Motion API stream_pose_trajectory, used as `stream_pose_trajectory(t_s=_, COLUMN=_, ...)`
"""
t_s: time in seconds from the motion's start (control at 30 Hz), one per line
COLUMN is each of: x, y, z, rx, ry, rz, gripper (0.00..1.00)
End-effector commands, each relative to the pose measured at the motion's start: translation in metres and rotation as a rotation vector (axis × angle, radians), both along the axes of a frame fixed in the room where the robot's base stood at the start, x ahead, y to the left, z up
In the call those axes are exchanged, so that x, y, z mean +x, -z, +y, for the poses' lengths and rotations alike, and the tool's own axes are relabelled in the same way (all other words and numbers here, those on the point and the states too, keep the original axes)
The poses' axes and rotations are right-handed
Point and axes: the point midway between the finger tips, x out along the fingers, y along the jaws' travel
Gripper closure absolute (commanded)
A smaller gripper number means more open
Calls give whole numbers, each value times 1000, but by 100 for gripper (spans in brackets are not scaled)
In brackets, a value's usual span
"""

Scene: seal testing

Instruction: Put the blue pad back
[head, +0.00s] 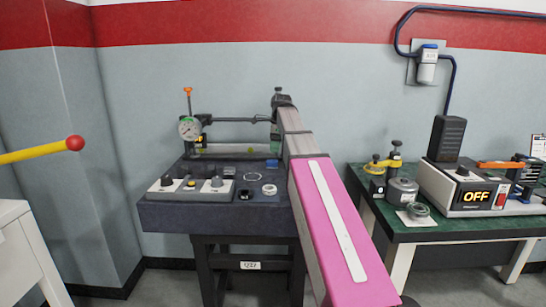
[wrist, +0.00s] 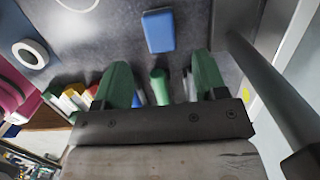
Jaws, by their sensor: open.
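The blue pad (wrist: 158,31) is a small rounded block on the dark grey surface in the wrist view. It also shows on the bench top (head: 272,163) in the head view, partly beside my arm. My gripper (wrist: 160,72) has two green fingers spread apart, with nothing held between them. The pad lies beyond the fingertips, roughly centred between them and apart from both. In the head view my gripper (head: 275,141) is small, at the far end of my pink and grey arm, above the back of the bench.
A white ring (wrist: 30,53) lies left of the pad, with a thin pale ring (wrist: 76,3) near the top edge. A dark post (wrist: 268,75) runs close on the right. A dial gauge (head: 189,128) and control box (head: 191,190) stand left on the bench.

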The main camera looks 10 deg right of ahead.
Motion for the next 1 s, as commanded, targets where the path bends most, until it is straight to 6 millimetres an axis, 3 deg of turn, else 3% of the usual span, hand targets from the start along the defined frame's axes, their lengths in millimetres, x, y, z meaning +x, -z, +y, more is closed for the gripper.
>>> stream_pose_trajectory(t_s=0.1, x=1, y=-21, z=-3, rx=0, ry=0, rz=-1, gripper=34)
stream_pose_trajectory(t_s=0.33, x=-1, y=-43, z=-6, rx=0, ry=0, rz=0, gripper=34)
stream_pose_trajectory(t_s=1.0, x=-1, y=-46, z=-7, rx=0, ry=0, rz=1, gripper=34)
